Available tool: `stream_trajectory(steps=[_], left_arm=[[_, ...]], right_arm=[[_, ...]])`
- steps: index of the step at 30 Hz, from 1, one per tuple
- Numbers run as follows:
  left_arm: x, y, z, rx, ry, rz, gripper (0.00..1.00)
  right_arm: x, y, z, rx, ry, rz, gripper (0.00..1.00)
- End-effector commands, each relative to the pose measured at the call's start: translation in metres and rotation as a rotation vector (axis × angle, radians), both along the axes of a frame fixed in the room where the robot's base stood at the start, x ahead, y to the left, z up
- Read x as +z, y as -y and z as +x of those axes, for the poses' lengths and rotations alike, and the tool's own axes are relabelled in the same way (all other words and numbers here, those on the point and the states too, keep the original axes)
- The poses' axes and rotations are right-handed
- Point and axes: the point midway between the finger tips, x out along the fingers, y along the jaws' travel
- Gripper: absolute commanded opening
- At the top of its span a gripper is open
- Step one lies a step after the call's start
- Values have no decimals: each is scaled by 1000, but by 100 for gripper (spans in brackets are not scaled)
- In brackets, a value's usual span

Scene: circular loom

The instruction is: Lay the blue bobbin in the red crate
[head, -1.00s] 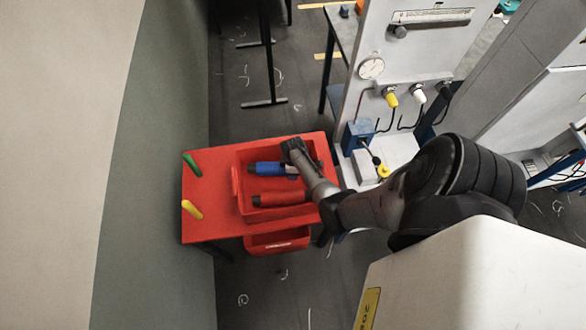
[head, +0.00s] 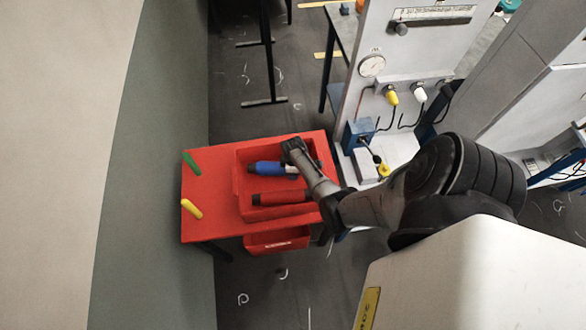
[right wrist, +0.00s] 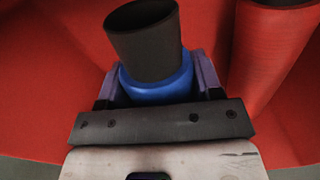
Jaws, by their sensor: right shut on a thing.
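The blue bobbin (head: 268,167) with a dark end lies level inside the red crate (head: 240,189), towards its far side. My right gripper (head: 292,150) reaches over the crate from the right and is shut on the blue bobbin. In the right wrist view the blue bobbin (right wrist: 158,88) sits between the two fingers, its dark end pointing away. Whether the bobbin touches the crate floor I cannot tell. My left gripper is not in view.
A red bobbin (head: 285,198) lies in the crate beside the blue one. Green (head: 192,163) and yellow (head: 191,208) pieces are on the red table (head: 206,226) left of the crate. A second red bin (head: 278,240) is below the table's front edge. A grey machine panel (head: 407,50) stands behind right.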

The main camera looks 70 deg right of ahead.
Motion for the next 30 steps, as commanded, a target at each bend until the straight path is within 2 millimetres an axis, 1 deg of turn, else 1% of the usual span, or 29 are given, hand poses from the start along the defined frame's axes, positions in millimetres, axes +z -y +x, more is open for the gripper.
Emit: stream_trajectory(steps=[19, 20, 28, 29, 30], left_arm=[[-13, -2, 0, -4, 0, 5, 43], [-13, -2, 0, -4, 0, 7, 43], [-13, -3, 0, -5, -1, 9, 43], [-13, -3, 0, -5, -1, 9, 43], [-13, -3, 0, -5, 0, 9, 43]], right_arm=[[-22, -2, -3, 0, -2, 6, 3], [-21, -2, -3, -1, -1, 6, 62], [-21, -4, -4, -2, -2, 9, 88], [-22, -4, -4, -2, -2, 9, 90], [-22, -4, -4, -2, -2, 9, 90]])
